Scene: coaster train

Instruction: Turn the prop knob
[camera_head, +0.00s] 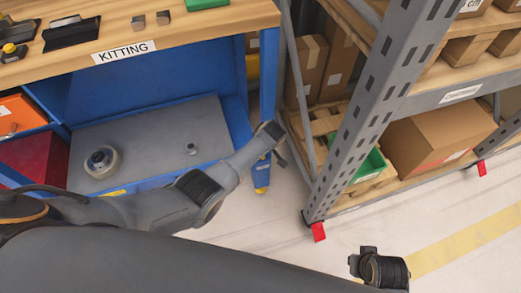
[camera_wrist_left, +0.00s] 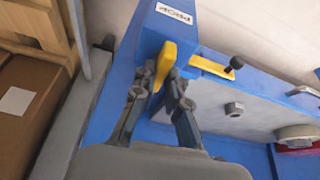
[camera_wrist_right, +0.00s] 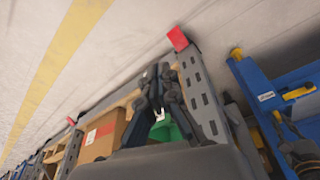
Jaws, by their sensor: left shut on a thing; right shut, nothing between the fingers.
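The yellow prop knob (camera_wrist_left: 165,62) sits on a blue housing (camera_wrist_left: 150,35) with an upside-down white label that appears to read PROP (camera_wrist_left: 175,13). In the left wrist view my left gripper (camera_wrist_left: 163,82) is shut on the knob, a finger on each side. In the head view the left gripper (camera_head: 272,143) is beside the blue bench's right end and hides the knob. My right gripper (camera_wrist_right: 158,82) is shut and empty. It also shows at the lower right of the head view (camera_head: 370,258), apart from the bench, above the floor.
The KITTING bench's wooden top (camera_head: 225,20) is above a grey panel (camera_head: 160,135) carrying a round part (camera_head: 102,160) and a small bolt-like part (camera_head: 191,149). A grey shelving rack (camera_head: 370,115) with cartons stands close to the right. Floor (camera_head: 300,245) is clear in front.

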